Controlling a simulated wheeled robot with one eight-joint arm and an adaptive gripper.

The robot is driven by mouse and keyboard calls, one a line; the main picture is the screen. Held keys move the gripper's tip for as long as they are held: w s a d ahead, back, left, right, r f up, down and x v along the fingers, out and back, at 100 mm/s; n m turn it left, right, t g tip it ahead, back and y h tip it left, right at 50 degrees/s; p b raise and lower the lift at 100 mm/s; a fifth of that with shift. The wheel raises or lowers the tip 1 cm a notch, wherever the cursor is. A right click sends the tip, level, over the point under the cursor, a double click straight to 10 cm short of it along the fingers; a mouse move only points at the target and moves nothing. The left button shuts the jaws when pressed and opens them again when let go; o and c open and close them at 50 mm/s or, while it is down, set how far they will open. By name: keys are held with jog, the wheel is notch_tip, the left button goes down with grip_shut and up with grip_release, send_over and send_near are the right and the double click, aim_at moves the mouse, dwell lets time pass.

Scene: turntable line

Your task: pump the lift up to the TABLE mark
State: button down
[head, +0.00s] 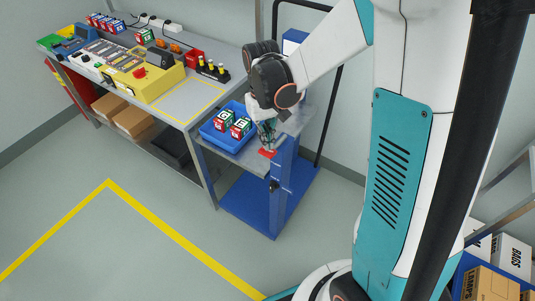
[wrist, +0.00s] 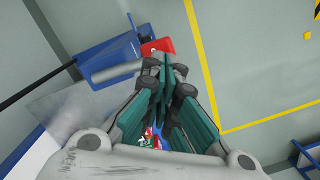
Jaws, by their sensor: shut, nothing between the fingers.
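The lift has a blue column (head: 284,185) on a blue base and a grey platform (head: 297,124) beside the workbench's right end. A blue bin (head: 218,141) with two red, white and green boxes (head: 232,125) sits on the platform. A red pad (head: 267,153) is at the column's front side; it also shows in the wrist view (wrist: 157,47). My gripper (head: 267,143) is shut and empty, pointing down just above the red pad. I cannot tell whether the fingertips touch it. The TABLE mark is not readable. A small dark knob (head: 273,186) is on the column.
The workbench (head: 202,122) on the left carries a yellow machine (head: 150,80), a bare yellow-outlined area and small boxes. A yellow floor line (head: 170,229) runs across open floor in front. Cartons (head: 488,284) stand at the lower right.

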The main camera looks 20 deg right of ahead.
jog(key=shift+f, duration=0.4)
notch_tip(320, 180, down, 4)
jog(key=b, duration=0.4)
jog(key=shift+f, duration=0.25)
jog(key=shift+r, duration=0.1)
jog(key=w, duration=0.1)
jog(key=w+r, duration=0.1)
jog(key=w, duration=0.1)
jog(key=shift+p, duration=0.35)
jog(key=shift+r, duration=0.1)
notch_tip(320, 180, up, 12)
jog(key=w, duration=0.1)
dwell(0.3)
